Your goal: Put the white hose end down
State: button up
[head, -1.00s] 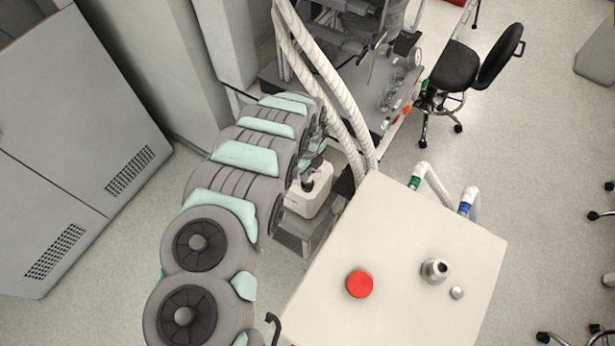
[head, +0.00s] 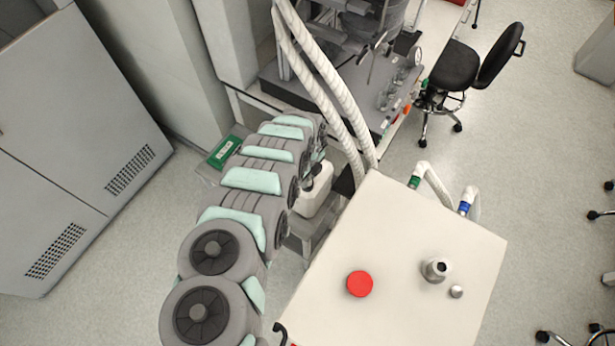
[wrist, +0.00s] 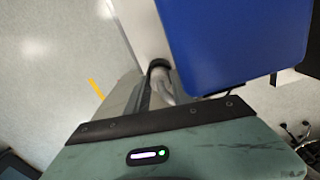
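Two white ribbed hoses (head: 325,80) run from the top middle down behind the white box (head: 400,270). Two short white hose pieces at the box's far right edge have a green band (head: 414,182) and a blue band (head: 465,208). My arm curves up from the bottom and hides my gripper in the head view. In the wrist view, the gripper's teal body fills the bottom. A pale, curved, tube-like piece with a dark ring (wrist: 158,66) shows just beyond my gripper (wrist: 160,90). I cannot tell whether it is the hose end or whether the fingers hold it.
A white container (head: 315,192) stands close beside my arm. A green-topped box (head: 226,150) lies left of the arm. A large blue panel (wrist: 235,40) fills the wrist view's upper right. Grey cabinets (head: 70,130) stand at left; a black chair (head: 470,70) stands at right.

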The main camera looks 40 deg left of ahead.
jog(key=o, duration=0.4)
jog(key=shift+r, duration=0.15)
notch_tip(320, 180, up, 12)
jog(key=shift+b, duration=0.35)
dwell(0.4)
dwell(0.4)
